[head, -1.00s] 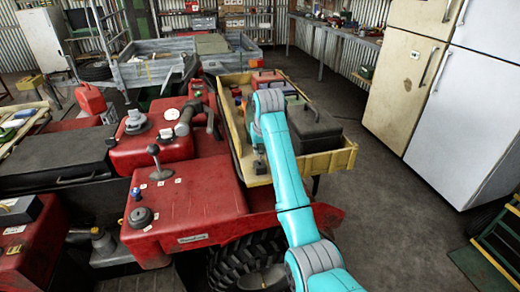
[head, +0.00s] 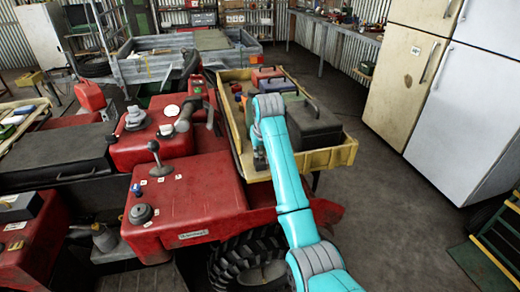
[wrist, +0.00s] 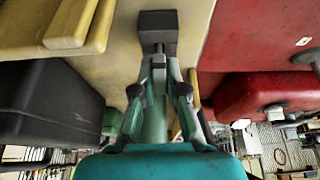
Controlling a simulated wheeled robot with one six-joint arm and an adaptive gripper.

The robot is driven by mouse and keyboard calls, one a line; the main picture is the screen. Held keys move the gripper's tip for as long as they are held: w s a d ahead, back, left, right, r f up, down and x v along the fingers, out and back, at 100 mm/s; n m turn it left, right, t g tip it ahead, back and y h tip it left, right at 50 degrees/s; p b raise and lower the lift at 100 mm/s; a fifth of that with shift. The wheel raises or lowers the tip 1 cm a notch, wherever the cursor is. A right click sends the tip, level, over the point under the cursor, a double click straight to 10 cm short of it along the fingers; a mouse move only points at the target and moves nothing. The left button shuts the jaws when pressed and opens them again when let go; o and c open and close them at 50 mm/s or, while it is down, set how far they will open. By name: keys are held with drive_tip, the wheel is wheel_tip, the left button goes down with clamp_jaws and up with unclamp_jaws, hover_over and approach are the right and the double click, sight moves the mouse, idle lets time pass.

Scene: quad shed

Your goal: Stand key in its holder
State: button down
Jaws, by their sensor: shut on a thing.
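My gripper (wrist: 160,72) is shut on a slim grey piece, which I take to be the key (wrist: 158,60). A dark grey block (wrist: 157,24) shows just past the fingertips, in line with the grey piece. I cannot tell whether this block is the holder or part of the held piece, or whether they touch. In the head view my gripper (head: 259,160) is low at the near left part of the yellow cargo bed (head: 328,158). The arm hides much of the gripper there, and I cannot make out the key or holder in that view.
A black case (head: 318,125) stands in the bed to the right of my arm; it also shows in the wrist view (wrist: 48,105). A red box (head: 267,75) stands farther back. The red quad body (head: 205,205) is close on the left. Open floor (head: 375,200) lies to the right.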

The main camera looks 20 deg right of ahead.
drive_tip(key=shift+f, duration=0.55)
drive_tip(key=c, duration=1.1)
unclamp_jaws()
drive_tip(key=shift+c, duration=0.2)
